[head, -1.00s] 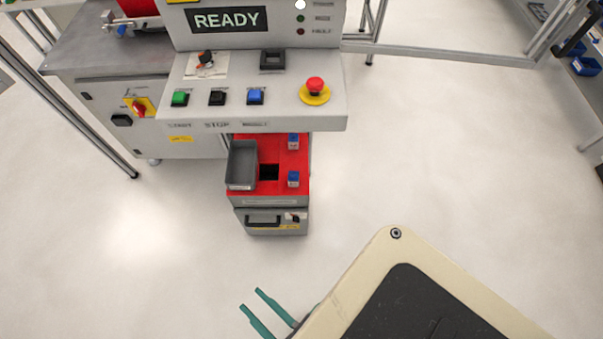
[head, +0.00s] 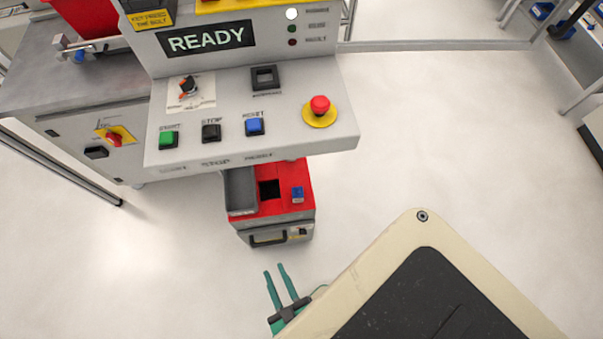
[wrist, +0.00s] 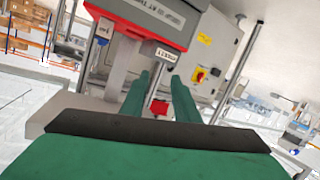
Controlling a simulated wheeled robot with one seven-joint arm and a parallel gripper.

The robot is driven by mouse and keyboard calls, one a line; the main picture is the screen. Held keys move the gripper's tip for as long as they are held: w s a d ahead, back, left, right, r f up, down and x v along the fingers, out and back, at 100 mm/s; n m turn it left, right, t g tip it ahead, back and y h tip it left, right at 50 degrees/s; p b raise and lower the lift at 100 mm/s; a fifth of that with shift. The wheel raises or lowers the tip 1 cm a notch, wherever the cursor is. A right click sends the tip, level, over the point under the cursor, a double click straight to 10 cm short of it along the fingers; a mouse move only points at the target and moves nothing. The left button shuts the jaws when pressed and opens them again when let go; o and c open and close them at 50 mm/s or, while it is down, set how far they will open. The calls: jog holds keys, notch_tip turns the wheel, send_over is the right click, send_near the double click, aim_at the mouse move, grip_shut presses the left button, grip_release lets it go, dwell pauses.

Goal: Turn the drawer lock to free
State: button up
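The drawer unit is a low red-topped grey cart (head: 304,215) under the console in the head view. Its drawer front has a dark handle (head: 268,238). The drawer lock (head: 297,232) looks like a small dark knob on a pale plate, right of the handle. It is too small to read which way it points. My gripper (head: 274,270) has two green fingers, apart and empty. In the head view it shows below the drawer front, and I see no contact. It also shows open in the wrist view (wrist: 160,78), where I cannot pick out the lock.
The console (head: 290,110) with buttons and a red emergency stop (head: 320,105) overhangs the cart. A grey bin (head: 240,190) and a blue block (head: 298,194) sit on the cart top. A grey cabinet (head: 70,150) stands left.

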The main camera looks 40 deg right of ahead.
jog(key=w+d+f+g+h, duration=0.1)
jog(key=d+f+h, duration=0.15)
jog(key=f, duration=0.55)
jog(key=w+d+f+g+h, duration=0.1)
jog(key=d+f+h, duration=0.15)
jog(key=f, duration=0.55)
jog(key=g+h, duration=0.2)
jog(key=g, duration=0.1)
send_near(303, 231)
jog(key=f+x, duration=0.1)
jog(key=x, duration=0.7)
jog(key=shift+s, duration=0.2)
jog(key=shift+c, duration=0.3)
grip_shut()
